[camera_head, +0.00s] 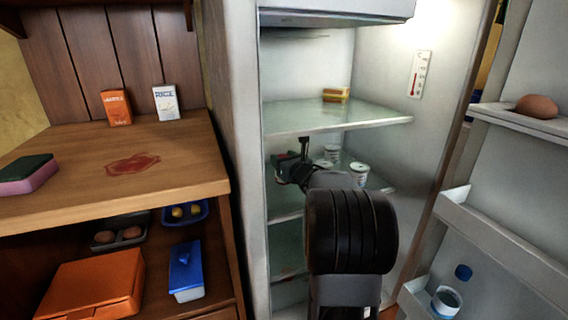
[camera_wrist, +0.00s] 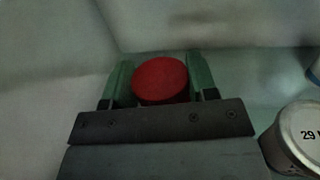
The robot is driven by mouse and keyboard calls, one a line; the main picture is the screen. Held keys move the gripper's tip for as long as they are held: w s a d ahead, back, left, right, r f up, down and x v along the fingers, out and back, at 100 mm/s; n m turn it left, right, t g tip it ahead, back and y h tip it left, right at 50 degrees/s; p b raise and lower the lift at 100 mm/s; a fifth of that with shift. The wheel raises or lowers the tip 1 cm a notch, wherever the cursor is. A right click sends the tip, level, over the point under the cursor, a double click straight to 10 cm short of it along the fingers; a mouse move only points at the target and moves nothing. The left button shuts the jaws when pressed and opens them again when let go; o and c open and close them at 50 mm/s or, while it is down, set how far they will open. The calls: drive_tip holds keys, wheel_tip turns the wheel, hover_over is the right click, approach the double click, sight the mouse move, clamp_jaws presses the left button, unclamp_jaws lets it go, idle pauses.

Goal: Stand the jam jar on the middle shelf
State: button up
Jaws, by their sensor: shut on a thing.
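The jam jar (camera_wrist: 160,80) shows its round red lid from above in the wrist view. My gripper (camera_wrist: 158,84) is shut on it, with one green finger on each side. In the head view my gripper (camera_head: 291,160) is inside the open fridge, at the left over the middle shelf (camera_head: 285,204); the jar is hardly visible there. Whether the jar's base touches the shelf cannot be told.
White tubs (camera_head: 358,172) stand on the middle shelf right of my gripper; a grey-lidded one (camera_wrist: 299,137) is near at the right in the wrist view. The fridge wall is close at left.

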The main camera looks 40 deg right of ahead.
drive_tip(key=shift+f, duration=0.1)
idle(0.3)
drive_tip(key=o, duration=1.1)
drive_tip(key=shift+f, duration=0.15)
drive_tip(key=shift+o, duration=0.2)
drive_tip(key=shift+s+r, duration=0.2)
drive_tip(key=shift+s, duration=0.05)
drive_tip(key=s+p, duration=0.1)
drive_tip(key=s, duration=0.6)
drive_tip(key=s+a+p, duration=0.1)
drive_tip(key=s, duration=0.3)
drive_tip(key=shift+s+a+p, duration=0.1)
drive_tip(key=shift+s+p, duration=0.15)
drive_tip(key=shift+p, duration=0.05)
drive_tip(key=shift+s, duration=0.1)
